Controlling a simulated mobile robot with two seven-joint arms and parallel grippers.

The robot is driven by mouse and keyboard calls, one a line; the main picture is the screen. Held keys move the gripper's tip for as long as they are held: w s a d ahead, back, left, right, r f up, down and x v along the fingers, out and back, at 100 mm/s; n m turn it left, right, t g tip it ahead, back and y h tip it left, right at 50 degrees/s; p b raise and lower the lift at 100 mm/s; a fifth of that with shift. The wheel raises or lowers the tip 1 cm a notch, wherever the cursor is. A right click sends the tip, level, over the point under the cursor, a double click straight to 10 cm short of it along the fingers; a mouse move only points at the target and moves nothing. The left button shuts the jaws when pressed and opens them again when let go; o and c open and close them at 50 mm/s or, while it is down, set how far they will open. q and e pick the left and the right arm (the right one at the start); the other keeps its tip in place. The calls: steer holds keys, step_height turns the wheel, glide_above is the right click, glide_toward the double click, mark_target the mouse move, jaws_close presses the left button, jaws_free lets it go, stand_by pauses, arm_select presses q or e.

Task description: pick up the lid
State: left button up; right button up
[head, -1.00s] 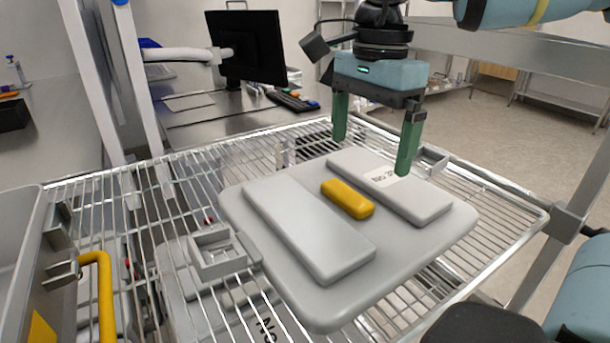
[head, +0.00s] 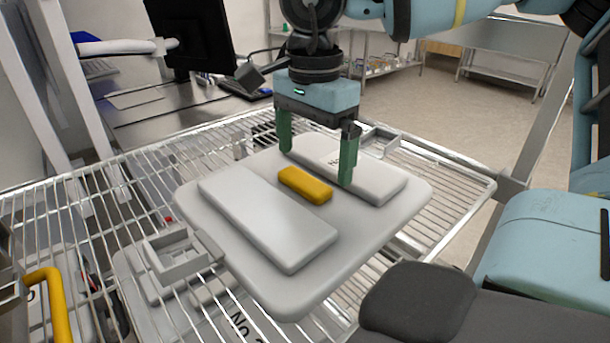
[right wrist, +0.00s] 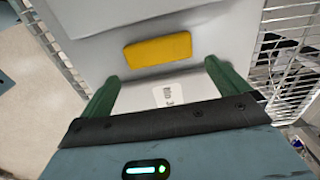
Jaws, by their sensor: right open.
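The lid (head: 285,285) is a grey plate with two raised pads and a yellow handle (head: 305,184) between them. It lies on a wire rack shelf. My right gripper (head: 317,168) is open, its green fingers pointing down over the far raised pad, just beyond the yellow handle. In the right wrist view the yellow handle (right wrist: 158,51) lies ahead of the two fingertips (right wrist: 162,72), with nothing between the fingers but the labelled pad. Whether the fingertips touch the lid I cannot tell. My left gripper is not in view.
The wire shelf (head: 448,180) has bare room around the lid. A grey clip-like latch (head: 172,250) sits at the lid's left edge. A bin's yellow handle (head: 50,300) is at the lower left. A monitor (head: 190,35) stands on a bench behind.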

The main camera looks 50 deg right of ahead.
mark_target(312, 167)
steer(key=shift+f, duration=1.5)
steer(key=shift+w+r, duration=0.1)
steer(key=c, duration=1.5)
